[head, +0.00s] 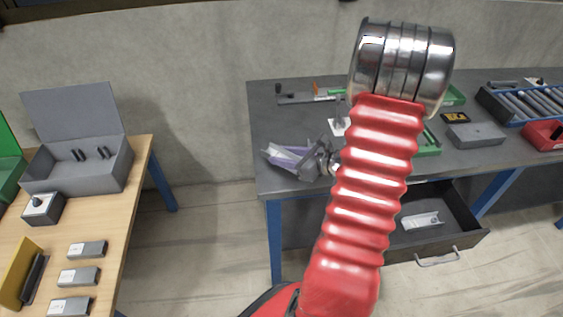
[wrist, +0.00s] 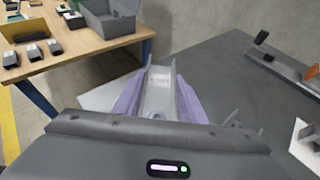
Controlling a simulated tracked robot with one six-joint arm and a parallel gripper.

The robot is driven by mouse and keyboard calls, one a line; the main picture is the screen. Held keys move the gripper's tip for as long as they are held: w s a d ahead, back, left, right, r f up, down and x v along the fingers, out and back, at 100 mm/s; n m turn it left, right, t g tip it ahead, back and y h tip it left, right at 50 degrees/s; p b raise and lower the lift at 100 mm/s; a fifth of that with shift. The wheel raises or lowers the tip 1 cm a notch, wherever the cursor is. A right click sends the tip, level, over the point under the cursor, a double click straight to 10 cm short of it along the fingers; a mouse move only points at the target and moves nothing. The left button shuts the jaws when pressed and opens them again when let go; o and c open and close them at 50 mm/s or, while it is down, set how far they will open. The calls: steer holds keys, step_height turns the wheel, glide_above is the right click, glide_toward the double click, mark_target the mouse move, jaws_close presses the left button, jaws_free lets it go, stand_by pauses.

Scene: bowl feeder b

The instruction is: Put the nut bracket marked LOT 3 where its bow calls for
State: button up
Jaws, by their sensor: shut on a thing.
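My gripper (head: 283,155) is over the left end of the dark workbench in the head view, its jaws pointing left. In the wrist view its two purple fingers (wrist: 157,98) are shut on a light grey, channel-shaped bracket (wrist: 158,82). The bracket has small dark print near its far end, too small to read. In the head view the held bracket shows only as a pale sliver between the fingers. A similar pale grey channel-shaped piece (head: 422,220) lies in the open drawer (head: 462,242) under the bench. My red arm hides part of the bench and drawer.
The bench holds a roller rack (head: 525,103), a red bin (head: 547,133) and a grey box (head: 475,135).

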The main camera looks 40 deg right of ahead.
steer(key=shift+f, duration=1.1)
steer(key=o, duration=1.2)
steer(key=shift+f, duration=0.1)
steer(key=shift+s+d+r, duration=0.2)
steer(key=shift+s+r, duration=0.15)
steer(key=shift+s, duration=0.2)
steer(key=v, duration=1)
steer(key=shift+s+r, duration=0.1)
steer(key=shift+s, duration=0.3)
steer(key=shift+a, duration=0.15)
